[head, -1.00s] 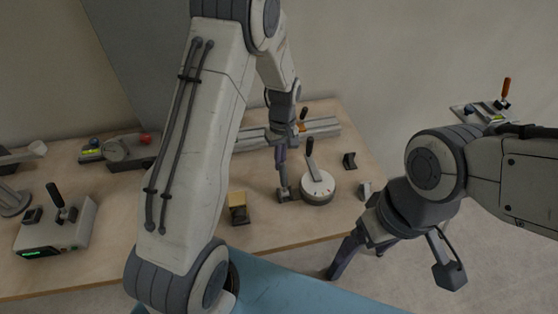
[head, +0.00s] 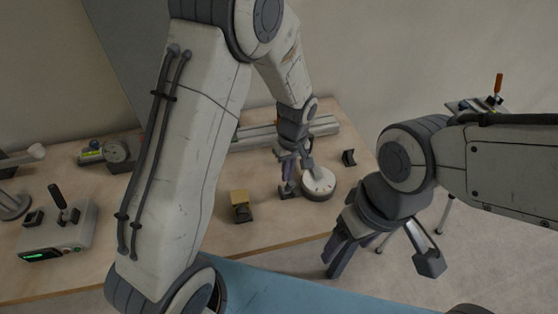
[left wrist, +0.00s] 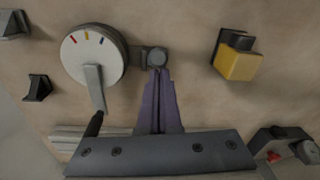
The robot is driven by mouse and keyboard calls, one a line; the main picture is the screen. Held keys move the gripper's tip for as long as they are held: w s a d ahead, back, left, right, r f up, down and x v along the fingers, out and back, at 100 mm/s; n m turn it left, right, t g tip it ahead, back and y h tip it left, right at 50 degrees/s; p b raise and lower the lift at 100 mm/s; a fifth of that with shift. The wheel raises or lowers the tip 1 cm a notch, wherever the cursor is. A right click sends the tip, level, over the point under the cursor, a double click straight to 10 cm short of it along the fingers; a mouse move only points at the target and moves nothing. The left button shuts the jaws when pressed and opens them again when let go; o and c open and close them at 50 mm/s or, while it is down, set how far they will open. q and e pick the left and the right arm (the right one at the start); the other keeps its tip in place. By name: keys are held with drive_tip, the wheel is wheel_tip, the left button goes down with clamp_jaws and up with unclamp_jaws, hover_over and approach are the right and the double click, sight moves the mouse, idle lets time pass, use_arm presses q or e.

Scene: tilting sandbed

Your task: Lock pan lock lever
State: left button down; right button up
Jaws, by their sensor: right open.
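A round white dial (head: 318,182) with a lever sits on the table; I cannot tell for sure that this is the pan lock lever. In the left wrist view the dial (left wrist: 84,52) has coloured marks, and its grey lever (left wrist: 94,88) ends in a black handle (left wrist: 94,124). A grey post (left wrist: 156,57) stands beside the dial. My left gripper (head: 288,190) points down beside the dial, its wrist partly hiding the lever. In the wrist view its purple fingers (left wrist: 158,76) are together at the post's edge, apart from the lever. My right gripper (head: 358,250) is open and empty off the table's front edge.
A yellow-topped block (head: 240,204) stands left of the dial. A small black bracket (head: 349,157) stands behind it at right. A grey control box (head: 58,228) is at far left. An orange-handled device (head: 482,104) stands beyond the table. The front middle is clear.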

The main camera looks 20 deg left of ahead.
use_arm(q)
drive_tip(key=shift+s+d+f, duration=0.2)
drive_tip(key=shift+s+d, duration=0.05)
drive_tip(key=shift+s, duration=0.3)
drive_tip(key=shift+s+d+f, duration=0.2)
drive_tip(key=shift+s, duration=0.3)
use_arm(e)
drive_tip(key=shift+s+a+f, duration=0.1)
drive_tip(key=shift+a+f, duration=0.1)
drive_tip(key=shift+f, duration=0.05)
use_arm(q)
drive_tip(key=w+a+r+p, duration=0.2)
drive_tip(key=w+a+r, duration=0.1)
drive_tip(key=w, duration=0.1)
drive_tip(key=s+d+r+b, duration=0.2)
drive_tip(key=s+d+r, duration=0.2)
drive_tip(key=s+r, duration=0.1)
drive_tip(key=shift+s+r, duration=0.3)
drive_tip(key=shift+r, duration=0.45)
use_arm(e)
drive_tip(key=shift+w+r, duration=0.25)
drive_tip(key=shift+w, duration=0.25)
